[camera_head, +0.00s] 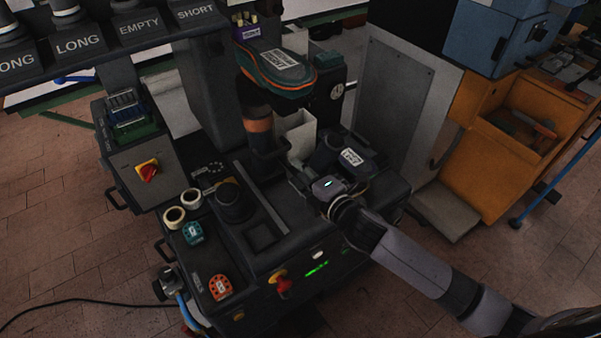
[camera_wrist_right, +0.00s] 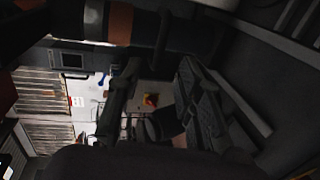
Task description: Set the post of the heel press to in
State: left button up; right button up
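The heel press stands in the middle of the head view. Its dark upright post (camera_head: 257,142) carries an orange band, and a dark shoe-shaped piece with a green and orange rim (camera_head: 276,68) sits above it. The orange band also shows at the top of the right wrist view (camera_wrist_right: 120,22). My right gripper (camera_head: 294,166) is at the right of the post, low over the press. In the right wrist view its two fingers (camera_wrist_right: 155,85) stand apart with nothing held between them. I cannot tell whether a finger touches the post. My left gripper is not in view.
A dark block with a white label (camera_head: 351,157) is close beside my right gripper. White rolls (camera_head: 175,216) and a dark round knob (camera_head: 234,200) are on the press top. A red-yellow switch (camera_head: 148,170) is at left. An orange cabinet (camera_head: 475,140) stands at right.

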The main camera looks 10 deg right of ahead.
jog(key=shift+f, duration=0.1)
dwell(0.3)
jog(key=s+d+f+m+g+h, duration=0.2)
jog(key=s+f+m+g, duration=0.15)
jog(key=s+m, duration=0.5)
jog(key=s+d+f+m+g+h, duration=0.1)
jog(key=s+d+f+m+g, duration=0.3)
jog(key=s, duration=0.7)
jog(key=s+d+f+m+g+h, duration=0.1)
jog(key=s+f+m+g+h, duration=0.2)
jog(key=s+m, duration=0.6)
jog(key=s+f+n+g, duration=0.2)
jog(key=s+f, duration=0.1)
jog(key=f, duration=2.3)
jog(key=s+d+f+g, duration=0.1)
jog(key=s+d+f, duration=0.2)
jog(key=s+f, duration=1.3)
jog(key=shift+s+d+y, duration=0.2)
jog(key=shift+s+y, duration=0.1)
jog(key=shift+s, duration=0.15)
